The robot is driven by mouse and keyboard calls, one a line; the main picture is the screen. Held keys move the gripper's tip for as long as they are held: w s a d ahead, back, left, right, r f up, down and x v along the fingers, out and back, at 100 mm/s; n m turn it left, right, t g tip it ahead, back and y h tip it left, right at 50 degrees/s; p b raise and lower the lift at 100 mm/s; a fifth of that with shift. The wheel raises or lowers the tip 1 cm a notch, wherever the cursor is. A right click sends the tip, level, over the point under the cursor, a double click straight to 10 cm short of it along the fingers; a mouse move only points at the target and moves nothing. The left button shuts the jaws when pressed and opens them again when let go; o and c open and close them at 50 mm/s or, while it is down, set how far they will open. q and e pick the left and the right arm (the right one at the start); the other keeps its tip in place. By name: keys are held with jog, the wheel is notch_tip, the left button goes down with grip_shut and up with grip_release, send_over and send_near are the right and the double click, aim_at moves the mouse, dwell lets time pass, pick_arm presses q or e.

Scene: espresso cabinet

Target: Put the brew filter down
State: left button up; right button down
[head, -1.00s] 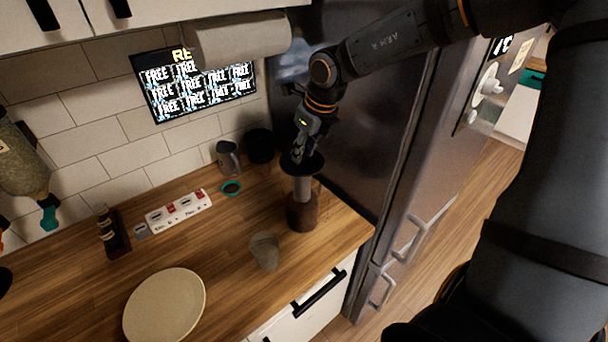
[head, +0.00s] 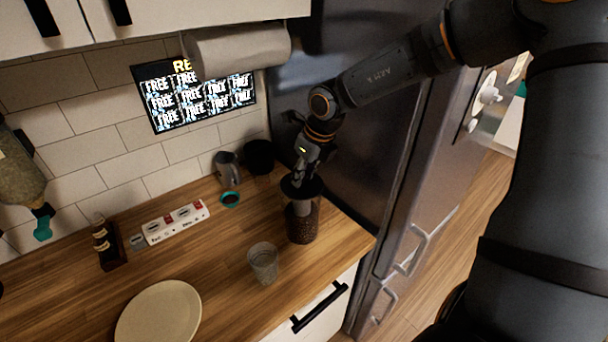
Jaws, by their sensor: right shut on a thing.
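The brew filter (head: 302,188) has a dark round top and a pale grey cylinder below it. My right gripper (head: 299,176) is shut on it from above. Its lower part overlaps a clear brown jar (head: 303,228) with dark, grainy contents, near the counter's right end. It looks to be inside the jar, with the dark top at about the jar's rim. I cannot tell whether the top touches the rim. My left gripper is not in view.
A clear glass (head: 263,263) stands just left of the jar. A grey mug (head: 228,168), a black container (head: 259,157) and a small teal-rimmed dish (head: 230,200) are behind. A pale plate (head: 158,318) lies front left. The fridge (head: 340,150) stands close on the right.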

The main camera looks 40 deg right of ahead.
jog(key=shift+f, duration=0.2)
jog(key=c, duration=1)
grip_release()
jog(key=shift+r, duration=0.1)
jog(key=shift+c, duration=0.2)
jog(key=shift+r+p, duration=0.95)
jog(key=shift+p, duration=0.2)
jog(key=shift+r+b, duration=0.4)
jog(key=shift+b, duration=0.25)
jog(key=v, duration=1)
jog(key=shift+s+r+p, duration=0.2)
jog(key=shift+s+p, duration=0.1)
